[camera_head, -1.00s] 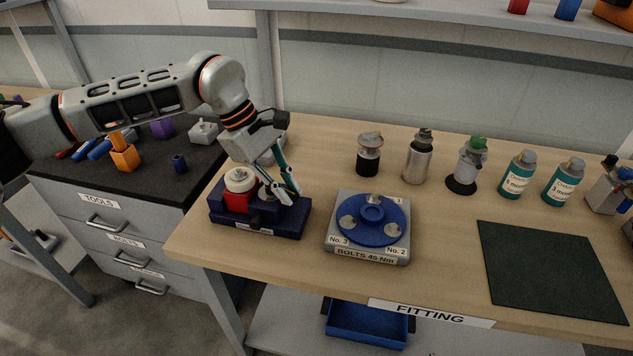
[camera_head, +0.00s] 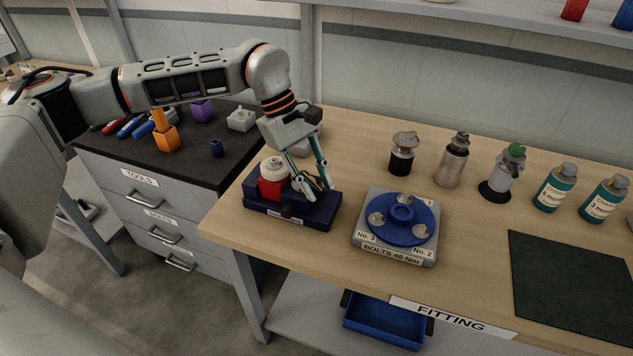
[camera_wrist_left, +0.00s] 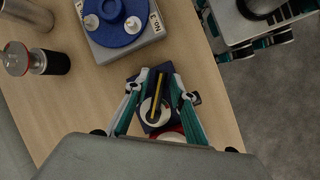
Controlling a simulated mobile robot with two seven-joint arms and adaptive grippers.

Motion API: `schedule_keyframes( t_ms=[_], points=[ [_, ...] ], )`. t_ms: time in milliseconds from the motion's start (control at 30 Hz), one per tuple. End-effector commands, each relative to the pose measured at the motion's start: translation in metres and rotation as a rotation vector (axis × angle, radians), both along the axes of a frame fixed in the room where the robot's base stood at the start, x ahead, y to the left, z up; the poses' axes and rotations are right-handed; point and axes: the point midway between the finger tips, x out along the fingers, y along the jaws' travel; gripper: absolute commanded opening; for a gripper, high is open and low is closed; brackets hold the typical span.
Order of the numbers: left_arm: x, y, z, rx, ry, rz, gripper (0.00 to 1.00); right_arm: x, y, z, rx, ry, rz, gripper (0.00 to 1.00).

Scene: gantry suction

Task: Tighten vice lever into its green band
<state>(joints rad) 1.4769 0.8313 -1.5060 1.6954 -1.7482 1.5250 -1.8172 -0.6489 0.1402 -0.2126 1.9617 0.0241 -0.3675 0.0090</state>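The vice is a dark blue block (camera_head: 290,213) at the left end of the bench, with a red part (camera_head: 270,188) and a white round top (camera_head: 274,169). My left gripper (camera_head: 316,191) points down over the vice's right side. In the left wrist view its fingers (camera_wrist_left: 163,82) stand apart on either side of the vice. A yellow bar (camera_wrist_left: 174,92), perhaps the lever, lies between them with no clear contact. I cannot make out the green band. My right gripper (camera_wrist_left: 265,42) shows only in the left wrist view, over the floor; its opening is unclear.
A grey bolt stand with a blue disc (camera_head: 402,214) is close right of the vice. Several bottles and cans, including a steel one (camera_head: 452,160), line the back. A dark green mat (camera_head: 570,285) lies at right. The black-topped tool cabinet (camera_head: 185,165) is at left.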

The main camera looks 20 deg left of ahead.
Motion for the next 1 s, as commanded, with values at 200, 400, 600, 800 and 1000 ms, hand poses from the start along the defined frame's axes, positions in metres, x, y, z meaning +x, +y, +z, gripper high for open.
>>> schedule_keyframes(
  t_ms=[200, 400, 600, 800, 1000],
  points=[
    [0.0, 0.0, -0.001, 0.002, 0.001, 0.0, 0.3, 0.0, 0.0, 0.0, 0.0, -0.001, 0.0, 0.35],
    [0.0, 0.002, 0.002, 0.002, 0.0, 0.001, 0.3, 0.001, -0.001, 0.0, -0.002, -0.001, -0.001, 0.35],
    [0.003, 0.014, 0.028, 0.002, -0.002, 0.004, 0.3, 0.0, 0.0, 0.0, -0.001, 0.0, -0.001, 0.35],
    [0.005, 0.031, 0.066, 0.002, -0.003, 0.005, 0.3, 0.0, 0.0, 0.0, -0.001, 0.0, -0.001, 0.35],
    [0.006, 0.045, 0.094, 0.002, 0.0, 0.002, 0.3, 0.0, 0.0, 0.0, 0.0, 0.0, 0.0, 0.35]
  ],
)
